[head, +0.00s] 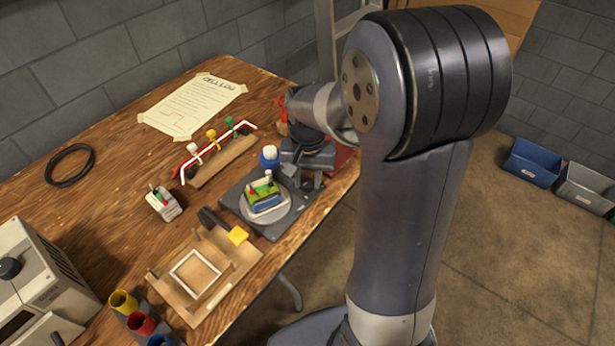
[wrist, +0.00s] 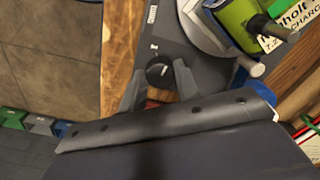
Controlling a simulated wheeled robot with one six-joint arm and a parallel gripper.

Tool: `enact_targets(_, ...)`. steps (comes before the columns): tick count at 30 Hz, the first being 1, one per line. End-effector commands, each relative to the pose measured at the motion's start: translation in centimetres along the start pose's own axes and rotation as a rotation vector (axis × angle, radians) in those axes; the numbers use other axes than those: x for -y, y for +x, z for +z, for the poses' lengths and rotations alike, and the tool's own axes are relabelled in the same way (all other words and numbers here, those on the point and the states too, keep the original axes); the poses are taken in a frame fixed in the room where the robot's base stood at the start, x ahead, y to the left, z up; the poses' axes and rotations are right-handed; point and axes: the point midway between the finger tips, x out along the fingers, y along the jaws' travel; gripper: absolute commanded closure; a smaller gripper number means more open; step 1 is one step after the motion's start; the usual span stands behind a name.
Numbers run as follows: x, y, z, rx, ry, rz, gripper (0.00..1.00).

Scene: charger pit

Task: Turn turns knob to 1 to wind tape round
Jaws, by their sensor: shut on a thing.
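The grey tape-winding station (head: 240,205) stands near the table's right edge. On its round light turntable (head: 268,217) sits a green and blue block (head: 262,192). In the wrist view, the black turns knob (wrist: 158,73) is on the station's dark plate, with a white mark on it. My gripper (wrist: 159,80) is shut on the knob, one finger on each side. In the head view my gripper (head: 311,177) is low over the station's far right part, and the knob is hidden there. The number the knob points to is too small to read.
A blue bottle with a white cap (head: 269,156) stands close by my gripper. A rack with coloured clips (head: 215,150), a small device (head: 163,203) and a wooden jig (head: 205,272) lie to the left. Bins (head: 532,163) stand on the floor.

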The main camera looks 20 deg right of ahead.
Motion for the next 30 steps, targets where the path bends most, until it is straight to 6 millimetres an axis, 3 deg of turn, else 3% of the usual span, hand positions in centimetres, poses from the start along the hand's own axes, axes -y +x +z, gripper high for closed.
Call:
enact_targets(7, -0.01, -0.16, 0.00, 0.000, -0.057, 0.000, 0.93)
enact_targets(21, -0.06, -0.12, -0.03, 0.000, -0.449, 0.000, 0.93)
enact_targets(30, -0.06, -0.04, -0.04, -0.001, -0.482, 0.000, 0.93)
